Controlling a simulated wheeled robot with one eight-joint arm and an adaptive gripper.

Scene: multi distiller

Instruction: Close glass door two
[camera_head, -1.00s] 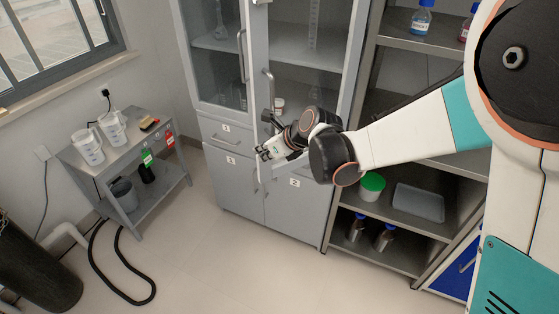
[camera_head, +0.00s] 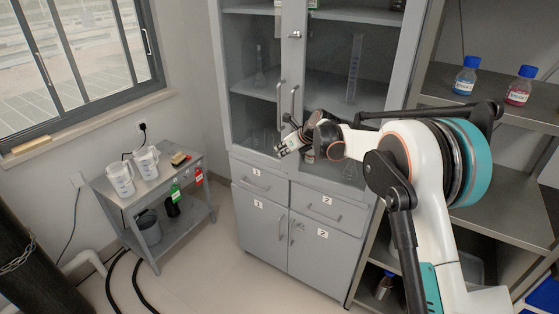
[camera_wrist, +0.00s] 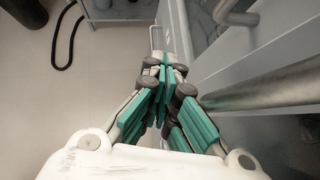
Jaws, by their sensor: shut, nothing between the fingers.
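Glass door two (camera_head: 340,80) is the right upper door of the grey cabinet. It has a grey frame and a vertical bar handle (camera_head: 294,104). In the head view it looks flush or nearly flush with the left glass door (camera_head: 255,75); I cannot tell whether a small gap is left. My gripper (camera_head: 281,151) is shut and empty, in front of the door's lower part, just below the handles. In the wrist view my green-padded fingers (camera_wrist: 165,84) are together, with a large metal handle bar (camera_wrist: 268,88) close on the right. Contact with the door cannot be made out.
Drawers and lower doors (camera_head: 322,232) sit below the glass doors. An open shelf (camera_head: 490,100) with a blue-capped bottle (camera_head: 466,76) and a red-liquid bottle (camera_head: 520,86) stands right. A side table (camera_head: 145,190) with jugs stands left. The floor (camera_head: 215,275) before the cabinet is mostly clear.

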